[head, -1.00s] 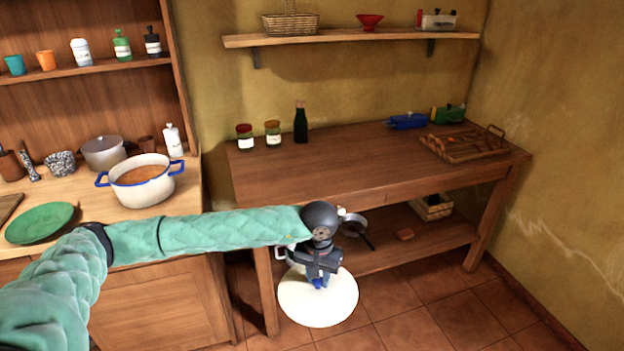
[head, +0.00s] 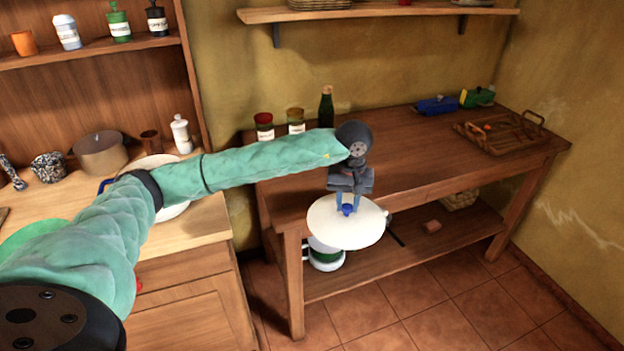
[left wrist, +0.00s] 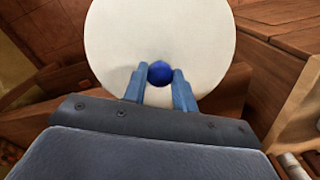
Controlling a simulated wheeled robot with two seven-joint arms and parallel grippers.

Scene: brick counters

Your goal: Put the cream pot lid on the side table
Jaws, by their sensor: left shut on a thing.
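The cream pot lid (head: 340,229) is a pale round disc with a blue knob. My left gripper (head: 347,207) is shut on the blue knob and holds the lid in the air at the front edge of the side table (head: 420,155). In the left wrist view the lid (left wrist: 160,30) fills the upper middle, with the knob between the blue fingertips of the left gripper (left wrist: 160,76). The side table's wooden top is partly hidden by my arm. My right gripper is not in view.
A red-lidded jar (head: 264,127), another jar (head: 296,121) and a dark bottle (head: 326,107) stand at the table's back left. A wooden tray (head: 500,133) is at the right. The front middle of the tabletop is clear. A shelf (head: 380,14) hangs above.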

